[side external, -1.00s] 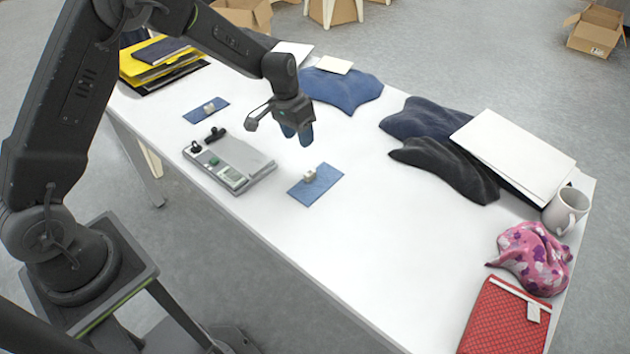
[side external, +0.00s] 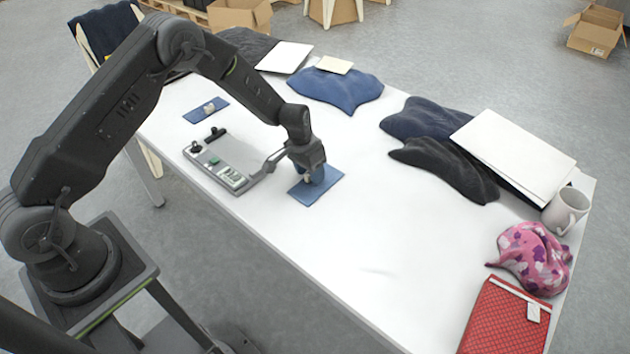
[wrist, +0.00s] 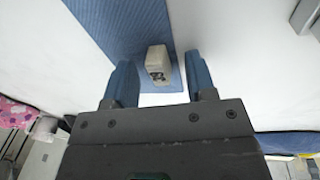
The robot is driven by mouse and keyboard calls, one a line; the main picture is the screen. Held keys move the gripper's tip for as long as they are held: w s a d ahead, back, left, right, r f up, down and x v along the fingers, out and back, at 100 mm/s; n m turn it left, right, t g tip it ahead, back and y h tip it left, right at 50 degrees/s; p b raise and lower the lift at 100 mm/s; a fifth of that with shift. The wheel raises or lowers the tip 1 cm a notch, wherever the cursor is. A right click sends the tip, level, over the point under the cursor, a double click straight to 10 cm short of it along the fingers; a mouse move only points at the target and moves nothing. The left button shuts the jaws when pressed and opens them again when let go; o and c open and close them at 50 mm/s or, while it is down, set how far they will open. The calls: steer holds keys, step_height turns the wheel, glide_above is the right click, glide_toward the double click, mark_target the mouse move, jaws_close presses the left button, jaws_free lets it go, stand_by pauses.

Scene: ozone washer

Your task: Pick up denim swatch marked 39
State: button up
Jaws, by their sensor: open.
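A blue denim swatch (side external: 328,187) lies flat on the white table, with a small beige block on it. No number can be read on it. My gripper (side external: 311,179) is low over this swatch and hides part of it. In the wrist view the swatch (wrist: 118,25) runs under my open gripper (wrist: 159,64). The block (wrist: 157,60) sits between the two blue fingers, with a gap on each side. A second, smaller-looking denim swatch (side external: 194,114) with its own block (side external: 209,107) lies farther back left; its mark is unreadable too.
A grey device (side external: 222,163) with a small display sits just left of my gripper. Folded blue cloth (side external: 335,90), dark cloths (side external: 445,170), a white board (side external: 515,150), a mug (side external: 566,211), pink cloth (side external: 530,258) and red case (side external: 505,320) line the far and right edges. The front middle is clear.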

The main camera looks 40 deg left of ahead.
jaws_close()
stand_by(0.4)
